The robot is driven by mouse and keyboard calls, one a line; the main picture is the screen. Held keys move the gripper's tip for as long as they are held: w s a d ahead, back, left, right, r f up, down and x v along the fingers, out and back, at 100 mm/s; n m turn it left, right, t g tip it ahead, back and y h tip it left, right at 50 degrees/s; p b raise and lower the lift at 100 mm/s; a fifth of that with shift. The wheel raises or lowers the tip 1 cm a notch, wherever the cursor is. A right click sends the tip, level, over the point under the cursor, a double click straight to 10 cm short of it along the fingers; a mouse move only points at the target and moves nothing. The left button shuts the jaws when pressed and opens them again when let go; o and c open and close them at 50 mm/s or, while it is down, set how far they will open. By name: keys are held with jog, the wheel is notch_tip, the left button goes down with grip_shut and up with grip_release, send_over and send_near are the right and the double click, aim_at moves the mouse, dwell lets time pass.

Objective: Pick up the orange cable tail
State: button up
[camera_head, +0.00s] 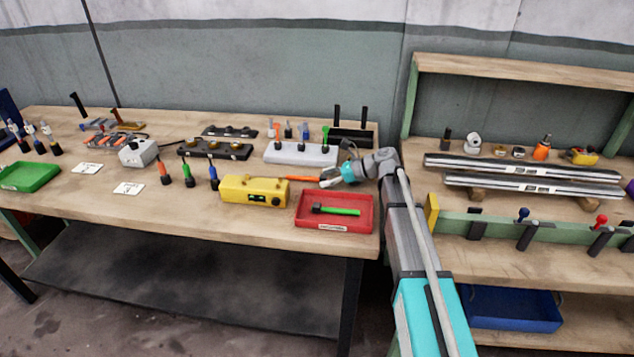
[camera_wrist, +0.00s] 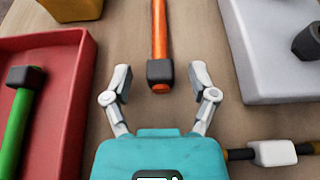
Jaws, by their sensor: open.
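In the wrist view the orange cable tail (camera_wrist: 159,40) runs down from the top and ends in a dark block-shaped tip. My gripper (camera_wrist: 161,82) is open, with one finger on each side of that dark tip and a gap on both sides. In the head view my gripper (camera_head: 328,179) is at the cable's right end. Whether the fingers are level with the cable cannot be told.
A red tray (camera_head: 302,222) with a green cable piece (camera_head: 336,211) stands in front of my gripper. A light grey block (camera_head: 300,154) with coloured plugs is close behind it. In the wrist view, a black-and-white connector (camera_wrist: 272,153) lies at the lower right.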

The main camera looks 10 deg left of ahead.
jog(key=shift+c, duration=0.2)
dwell(0.3)
grip_shut()
